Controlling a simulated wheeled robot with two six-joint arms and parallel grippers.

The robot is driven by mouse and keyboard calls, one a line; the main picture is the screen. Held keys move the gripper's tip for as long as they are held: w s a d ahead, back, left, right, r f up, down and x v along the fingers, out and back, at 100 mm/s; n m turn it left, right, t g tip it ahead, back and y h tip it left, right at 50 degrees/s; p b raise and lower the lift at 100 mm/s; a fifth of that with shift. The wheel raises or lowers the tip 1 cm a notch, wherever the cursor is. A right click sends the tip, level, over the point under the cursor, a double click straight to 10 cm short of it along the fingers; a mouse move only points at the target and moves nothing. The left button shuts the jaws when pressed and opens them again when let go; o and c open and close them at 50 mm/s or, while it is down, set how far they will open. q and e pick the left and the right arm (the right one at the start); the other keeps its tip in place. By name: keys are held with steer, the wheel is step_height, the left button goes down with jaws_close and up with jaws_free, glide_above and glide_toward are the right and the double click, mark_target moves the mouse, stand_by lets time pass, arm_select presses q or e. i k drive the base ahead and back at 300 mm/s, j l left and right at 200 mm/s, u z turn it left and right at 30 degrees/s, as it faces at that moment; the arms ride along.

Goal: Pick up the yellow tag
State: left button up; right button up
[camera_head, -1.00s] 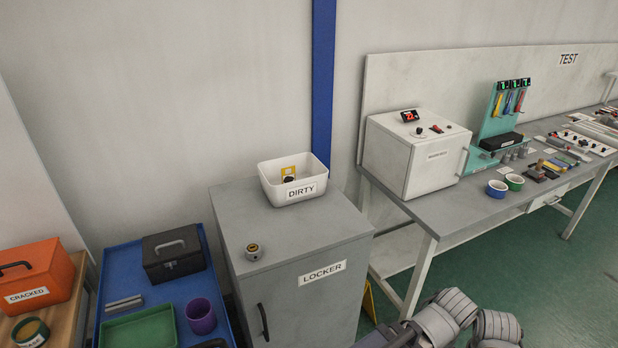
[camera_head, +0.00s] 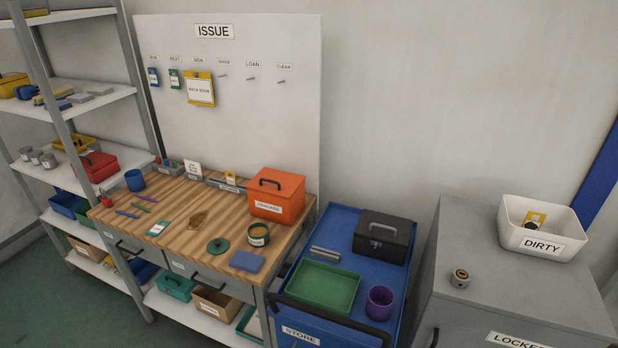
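Several yellow items show, and I cannot tell which one is the tag. A yellow-framed card (camera_head: 200,89) hangs on the ISSUE board below a row of small labels. A yellow piece with a dark round thing (camera_head: 535,219) is inside the white DIRTY bin (camera_head: 559,245) on the grey locker. Neither of my grippers is in view.
The wooden bench (camera_head: 185,225) holds an orange box (camera_head: 276,194), a green-rimmed tin and small tools. The blue cart (camera_head: 338,225) carries a black case, green tray and purple cup. Shelving (camera_head: 85,95) stands left. Empty hooks show on the board's right.

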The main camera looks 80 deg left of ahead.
mark_target(230, 180)
steer(key=u, duration=3.35)
steer(key=j+z, duration=0.15)
steer(key=z, duration=1.2)
steer(key=j+z, duration=0.7)
steer(key=j, duration=0.2)
steer(key=k+j+z, duration=0.15)
steer(key=j+z, duration=0.2)
steer(key=k+j+z, duration=0.15)
steer(key=j, duration=0.4)
steer(key=k+j+z, duration=0.15)
steer(key=k+j, duration=0.2)
steer(key=j, duration=0.15)
steer(key=k+j+z, duration=0.15)
steer(key=k+j, duration=0.15)
steer(key=j, duration=0.2)
steer(key=k+j+z, duration=0.1)
steer(key=k+j, duration=0.2)
steer(key=j, duration=0.15)
steer(key=k+j, duration=0.35)
steer(key=j, duration=0.15)
steer(key=k+j, duration=0.35)
steer(key=j, duration=0.2)
